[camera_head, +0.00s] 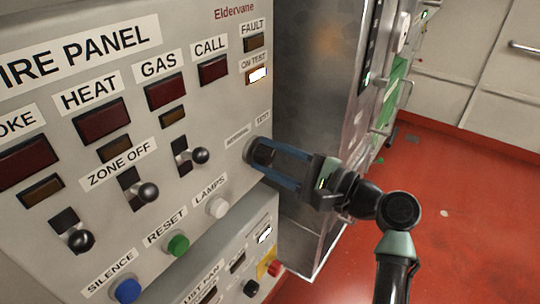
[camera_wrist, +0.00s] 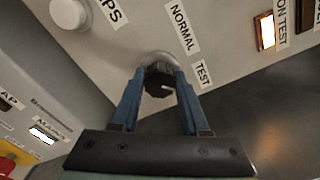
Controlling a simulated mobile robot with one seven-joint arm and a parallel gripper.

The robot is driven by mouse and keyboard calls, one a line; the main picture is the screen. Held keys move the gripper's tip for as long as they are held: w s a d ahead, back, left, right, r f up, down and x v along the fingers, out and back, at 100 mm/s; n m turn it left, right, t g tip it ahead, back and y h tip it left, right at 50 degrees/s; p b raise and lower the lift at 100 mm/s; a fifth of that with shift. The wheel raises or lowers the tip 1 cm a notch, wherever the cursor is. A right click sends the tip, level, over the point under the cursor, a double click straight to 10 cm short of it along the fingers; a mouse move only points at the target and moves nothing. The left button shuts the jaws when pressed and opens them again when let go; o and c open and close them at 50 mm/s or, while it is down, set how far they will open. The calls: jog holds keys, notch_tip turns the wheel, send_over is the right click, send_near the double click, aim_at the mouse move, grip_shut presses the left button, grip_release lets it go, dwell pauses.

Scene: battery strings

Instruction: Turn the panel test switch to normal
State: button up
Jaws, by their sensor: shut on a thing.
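The panel test switch (camera_head: 262,153) is a dark round knob on a pale metal collar at the right edge of the fire panel, below the labels NORMAL (camera_wrist: 182,27) and TEST (camera_wrist: 202,74). In the wrist view the dark knob (camera_wrist: 158,84) sits between the blue fingers, with a small pale mark on it. My gripper (camera_head: 275,158) is shut on this knob, one finger on each side. The ON TEST lamp (camera_head: 258,75) glows white; it also shows in the wrist view (camera_wrist: 266,31). The fingers hide part of the knob, so its exact setting is unclear.
The white lamps button (camera_head: 218,207), green reset button (camera_head: 178,244) and several black zone levers (camera_head: 200,156) stand out from the panel left of my gripper. A lower panel has a red button (camera_head: 274,268). A grey metal cabinet (camera_head: 315,90) stands behind. Red floor (camera_head: 470,220) is clear at right.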

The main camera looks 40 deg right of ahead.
jog(key=shift+f+n+b, duration=0.1)
jog(key=shift+n+b, duration=0.2)
jog(key=shift+b, duration=0.05)
grip_shut()
jog(key=n+b, duration=0.3)
jog(key=shift+f+n+b, duration=0.15)
jog(key=shift+n+b, duration=0.15)
jog(key=shift+n, duration=0.1)
jog(key=n+b, duration=0.4)
jog(key=shift+n, duration=0.3)
jog(key=n+b, duration=0.4)
jog(key=b, duration=0.1)
jog(key=n+b, duration=0.4)
jog(key=n, duration=0.1)
jog(key=shift+r, duration=0.2)
jog(key=o, duration=1.1)
grip_release()
jog(key=shift+o, duration=0.2)
jog(key=shift+s, duration=0.1)
